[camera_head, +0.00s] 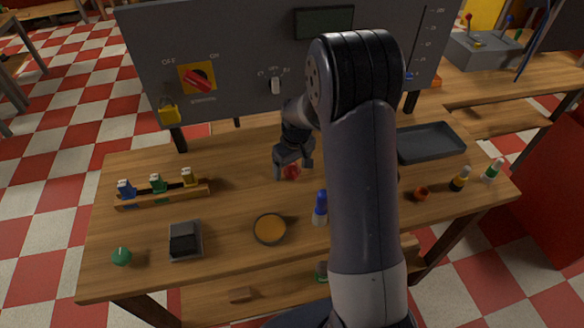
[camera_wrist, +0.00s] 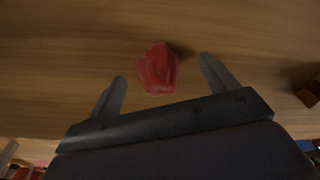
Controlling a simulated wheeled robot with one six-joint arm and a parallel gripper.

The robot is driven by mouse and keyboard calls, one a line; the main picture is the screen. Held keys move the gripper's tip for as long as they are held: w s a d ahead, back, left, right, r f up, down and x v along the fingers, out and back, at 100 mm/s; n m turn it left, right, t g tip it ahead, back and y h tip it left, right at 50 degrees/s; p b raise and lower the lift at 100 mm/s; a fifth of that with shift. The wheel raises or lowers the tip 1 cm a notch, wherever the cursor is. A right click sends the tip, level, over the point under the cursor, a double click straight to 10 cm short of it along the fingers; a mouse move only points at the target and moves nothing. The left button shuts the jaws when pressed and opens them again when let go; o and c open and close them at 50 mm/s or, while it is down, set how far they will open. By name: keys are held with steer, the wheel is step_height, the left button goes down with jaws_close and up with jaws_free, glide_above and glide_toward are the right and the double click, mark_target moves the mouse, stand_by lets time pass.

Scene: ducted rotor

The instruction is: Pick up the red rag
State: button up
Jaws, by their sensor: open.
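The red rag (camera_wrist: 158,69) is a small crumpled piece of cloth on the wooden table (camera_head: 130,220). In the head view the rag (camera_head: 291,172) shows partly behind my gripper (camera_head: 294,168). In the wrist view my gripper (camera_wrist: 163,88) is open. The rag lies between the lines of its two fingers, around the fingertips and slightly beyond, with a gap on each side. I cannot tell how high the fingers are above the table.
A dark tray (camera_head: 430,143) lies right. A grey panel (camera_head: 230,75) stands behind. My arm hides part of the table.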

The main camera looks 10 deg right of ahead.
steer(key=shift+c, duration=0.4)
steer(key=c, duration=1)
step_height(320, 180, up, 10)
steer(key=shift+b, duration=0.5)
